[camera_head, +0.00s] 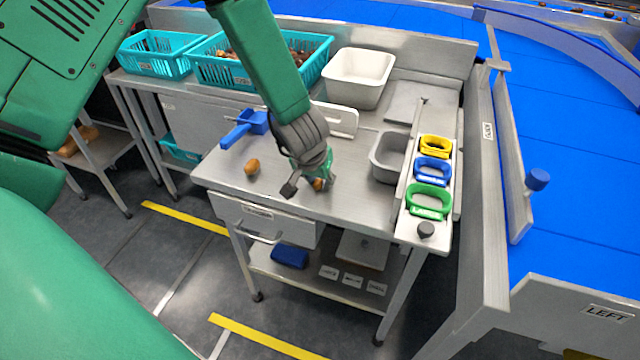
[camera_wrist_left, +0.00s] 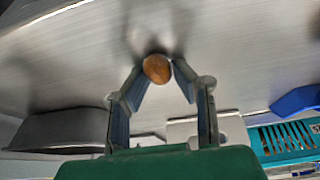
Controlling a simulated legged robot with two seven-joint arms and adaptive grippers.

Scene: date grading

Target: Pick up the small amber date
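My left gripper (camera_head: 304,187) points down at the steel table, its fingers around a small amber-brown date (camera_head: 318,184). In the left wrist view this date (camera_wrist_left: 157,68) sits at the fingertips (camera_wrist_left: 160,66), close to the left one, with a slight gap at the right one. The fingers are apart, and I see no firm grip. The gripper partly hides the date in the head view. Another brown date (camera_head: 251,167) lies on the table to the left, clear of the gripper. My right gripper is not in view.
A blue scoop-like tool (camera_head: 244,128) lies behind the left date. A grey bin (camera_head: 389,157) and yellow, blue and green ring-shaped holders (camera_head: 429,203) stand to the right. A white bin (camera_head: 358,78) and teal crates (camera_head: 207,70) are at the back. The table's front edge is close.

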